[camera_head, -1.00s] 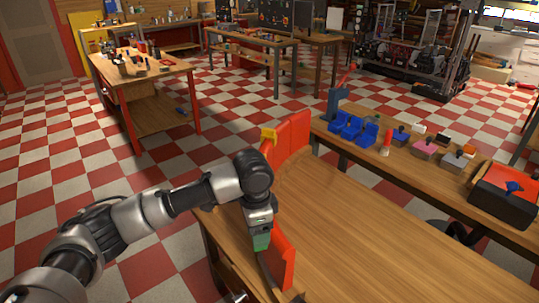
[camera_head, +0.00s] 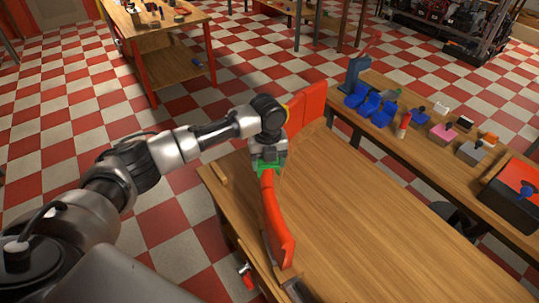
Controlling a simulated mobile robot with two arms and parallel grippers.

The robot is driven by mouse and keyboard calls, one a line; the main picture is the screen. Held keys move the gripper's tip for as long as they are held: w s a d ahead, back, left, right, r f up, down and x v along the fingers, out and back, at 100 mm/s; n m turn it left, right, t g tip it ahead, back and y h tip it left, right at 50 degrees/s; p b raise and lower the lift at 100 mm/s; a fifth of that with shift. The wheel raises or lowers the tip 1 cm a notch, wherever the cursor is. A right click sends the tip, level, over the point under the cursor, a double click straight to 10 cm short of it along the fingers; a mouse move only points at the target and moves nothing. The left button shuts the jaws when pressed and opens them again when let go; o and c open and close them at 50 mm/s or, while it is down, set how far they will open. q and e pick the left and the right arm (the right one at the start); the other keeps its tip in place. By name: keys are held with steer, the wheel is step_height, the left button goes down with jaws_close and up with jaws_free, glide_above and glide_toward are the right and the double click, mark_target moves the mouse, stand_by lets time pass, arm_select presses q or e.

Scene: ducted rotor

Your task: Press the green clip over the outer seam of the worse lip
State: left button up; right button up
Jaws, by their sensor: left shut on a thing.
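My left gripper (camera_head: 267,158) is shut on the green clip (camera_head: 267,168). It holds the clip at the far end of the near red curved lip (camera_head: 275,222), which stands upright along the left side of the wooden table. The clip appears at or just above the lip's top edge; I cannot tell whether it is seated. Another red lip section (camera_head: 305,110) stands at the table's far left corner, with a bit of yellow (camera_head: 287,110) at its left edge, partly behind my arm. My right gripper is not in view.
The wooden tabletop (camera_head: 370,220) is bare to the right of the lips. A side bench holds blue bins (camera_head: 370,104), a red bottle (camera_head: 404,125), several small blocks and a black-and-red box (camera_head: 515,195). Another workbench (camera_head: 160,50) stands at upper left.

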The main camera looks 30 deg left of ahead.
mark_target(268, 184)
arm_select(q)
steer(key=shift+s, duration=0.15)
steer(key=shift+r+p, duration=0.1)
steer(key=shift+p, duration=0.4)
steer(key=shift+f+b, duration=0.8)
steer(key=shift+f, duration=0.7)
steer(key=shift+f+b, duration=1.55)
steer(key=shift+f, duration=1.75)
steer(key=shift+f, duration=0.25)
steer(key=o, duration=1)
